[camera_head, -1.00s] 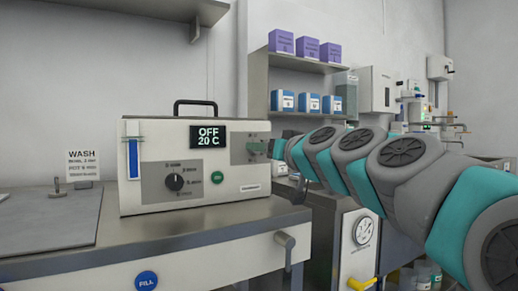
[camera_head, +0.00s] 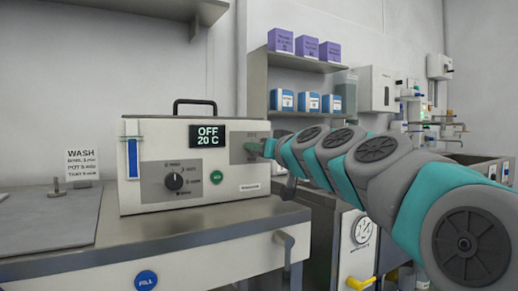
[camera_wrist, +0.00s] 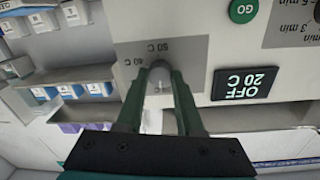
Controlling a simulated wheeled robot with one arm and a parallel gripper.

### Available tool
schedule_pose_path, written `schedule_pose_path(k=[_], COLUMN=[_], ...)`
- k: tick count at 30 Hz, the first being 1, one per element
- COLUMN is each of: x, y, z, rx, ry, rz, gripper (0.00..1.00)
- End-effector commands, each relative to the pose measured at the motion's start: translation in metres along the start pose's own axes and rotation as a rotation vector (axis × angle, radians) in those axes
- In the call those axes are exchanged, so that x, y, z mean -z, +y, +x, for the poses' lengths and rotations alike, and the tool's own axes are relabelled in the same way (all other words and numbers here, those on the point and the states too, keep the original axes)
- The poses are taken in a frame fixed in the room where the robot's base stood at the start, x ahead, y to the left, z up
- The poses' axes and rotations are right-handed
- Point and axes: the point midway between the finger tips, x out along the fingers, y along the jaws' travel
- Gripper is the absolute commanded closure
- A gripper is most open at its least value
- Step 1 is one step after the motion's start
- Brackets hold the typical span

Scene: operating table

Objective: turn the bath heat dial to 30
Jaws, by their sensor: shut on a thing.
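The bath is a cream box (camera_head: 150,206) with a black handle, standing on a metal bench. Its display (camera_head: 208,135) reads OFF and 20 C, and shows upside down in the wrist view (camera_wrist: 244,83). My gripper (camera_head: 266,148) is at the grey heat panel (camera_head: 240,151) on the box's right side. In the wrist view my green fingers (camera_wrist: 159,73) are shut on the heat dial (camera_wrist: 160,66), a small grey knob. In the head view my gripper hides the dial.
A black timer dial (camera_head: 174,181) and a green GO button (camera_head: 217,176) are left of the heat panel. A blue FILL button (camera_head: 146,280) is on the bench front. Shelves with blue boxes (camera_head: 309,102) and purple boxes (camera_head: 308,46) are behind my arm.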

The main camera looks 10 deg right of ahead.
Motion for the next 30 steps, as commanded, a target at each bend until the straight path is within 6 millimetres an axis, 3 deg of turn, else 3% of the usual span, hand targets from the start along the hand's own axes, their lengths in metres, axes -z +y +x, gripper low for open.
schedule_pose_path(k=[1,7,20,30], x=[0.0001,0.0002,0.0011,0.0050], y=[0.0000,0.0001,-0.0004,-0.0007], z=[-0.0001,-0.0001,-0.0001,-0.0006], rx=[0.000,0.000,0.000,-0.001], ry=[0.000,0.000,-0.001,-0.010], rz=[0.000,0.000,0.026,0.226], gripper=[0.79,1.00,1.00,1.00])
